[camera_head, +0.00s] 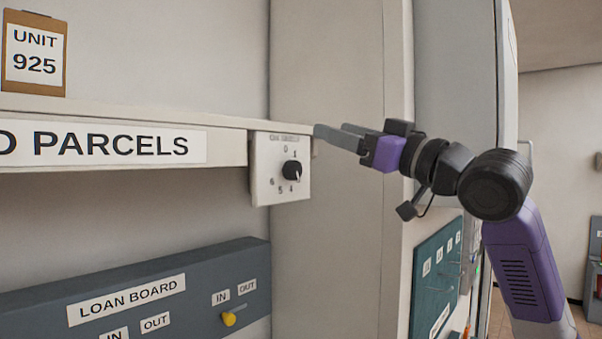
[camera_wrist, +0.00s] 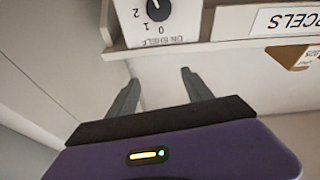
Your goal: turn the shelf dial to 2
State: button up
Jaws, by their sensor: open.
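The shelf dial is a black round knob (camera_head: 292,170) on a white plate (camera_head: 262,190) at the right end of the shelf edge. In the head view its pale pointer mark faces down and slightly right, away from 0 and 1; the exact number is unclear. The 2 is not visible there. The wrist view shows the scene upside down, with the knob (camera_wrist: 158,9) at the top edge and 0, 1 and 2 readable. My gripper (camera_head: 330,129) is open and empty, above and right of the knob, apart from it. Its two fingers (camera_wrist: 160,77) also show in the wrist view.
The shelf (camera_head: 225,150) carries a PARCELS label and a UNIT 925 clipboard (camera_head: 36,55). Below is a dark loan board (camera_head: 200,284) with a yellow peg (camera_head: 229,319). A pale wall panel (camera_head: 330,230) stands right of the dial. The space before the plate looks clear.

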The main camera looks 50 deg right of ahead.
aim_at(296, 169)
jog(key=w+f+g, duration=0.1)
jog(key=w+f, duration=0.1)
jog(key=w+f+g+p, duration=0.1)
jog(key=w+f, duration=0.1)
jog(key=w, duration=0.1)
jog(key=w+a+f+m+g+p, duration=0.1)
jog(key=w+f, duration=0.1)
jog(key=w, duration=0.1)
jog(key=shift+f+g, duration=0.1)
jog(key=shift+g, duration=0.2)
jog(key=shift+w+f+p, duration=0.1)
jog(key=shift+w+p, duration=0.2)
jog(key=shift+w, duration=0.45)
jog(key=shift+c, duration=0.5)
grip_shut()
